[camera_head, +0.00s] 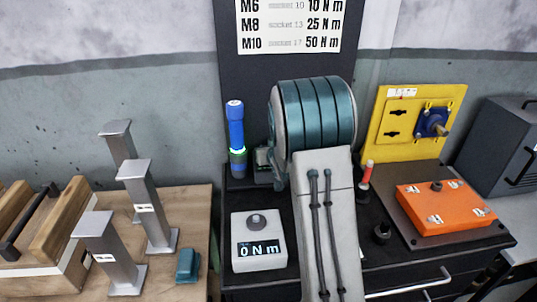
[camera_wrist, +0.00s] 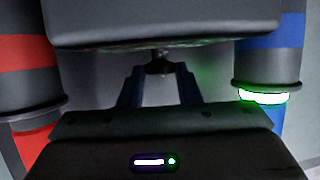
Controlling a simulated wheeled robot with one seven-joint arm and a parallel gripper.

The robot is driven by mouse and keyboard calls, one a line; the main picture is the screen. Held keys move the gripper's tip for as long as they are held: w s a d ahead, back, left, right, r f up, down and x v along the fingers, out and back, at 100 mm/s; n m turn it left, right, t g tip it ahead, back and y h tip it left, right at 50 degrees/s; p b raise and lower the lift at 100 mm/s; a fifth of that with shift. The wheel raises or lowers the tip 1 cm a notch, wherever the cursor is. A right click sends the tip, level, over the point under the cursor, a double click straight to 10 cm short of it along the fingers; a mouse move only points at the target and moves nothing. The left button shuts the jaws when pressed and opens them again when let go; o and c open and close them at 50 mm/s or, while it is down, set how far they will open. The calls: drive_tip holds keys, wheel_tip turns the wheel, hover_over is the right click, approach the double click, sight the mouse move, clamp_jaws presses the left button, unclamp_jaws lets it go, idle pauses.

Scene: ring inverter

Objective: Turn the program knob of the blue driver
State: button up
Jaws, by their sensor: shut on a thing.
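The blue driver (camera_head: 236,130) stands upright at the back of the black bench, left of my arm, with a green glowing ring. In the wrist view, the blue driver (camera_wrist: 268,60) is on the right, its ring lit green. A small dark knob (camera_wrist: 158,55) shows in the middle, below the edge of a grey housing (camera_wrist: 165,22). My gripper (camera_wrist: 159,72) is shut on this knob, one finger on each side. The contact is dim and small. In the head view my arm hides the gripper and the knob.
A red driver (camera_wrist: 25,60) stands left in the wrist view, close to my gripper. A torque tester (camera_head: 258,256) reading 0 N m stands at the front left. An orange box (camera_head: 440,212) and yellow panel (camera_head: 400,145) are on the right. Metal stands (camera_head: 146,200) are on the left.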

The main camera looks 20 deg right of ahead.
drive_tip(key=shift+d+r+n+y+p, duration=0.1)
drive_tip(key=shift+d+n+y+p, duration=0.1)
drive_tip(key=shift+n+y+p, duration=0.35)
drive_tip(key=shift+d+r+n+y+p, duration=0.15)
drive_tip(key=shift+n+y+p, duration=0.2)
drive_tip(key=shift+n+y, duration=0.3)
drive_tip(key=shift+f+n+y+p, duration=0.1)
drive_tip(key=shift+n+y+p, duration=0.5)
drive_tip(key=shift+y+p, duration=0.4)
drive_tip(key=shift+f+n+y+p, duration=0.15)
drive_tip(key=shift+n+y+p, duration=0.15)
drive_tip(key=shift+p, duration=0.05)
drive_tip(key=o, duration=0.9)
drive_tip(key=v, duration=1.3)
drive_tip(key=shift+s+d+r+b, duration=0.1)
drive_tip(key=shift+s+r+b, duration=0.2)
drive_tip(key=shift+r, duration=0.1)
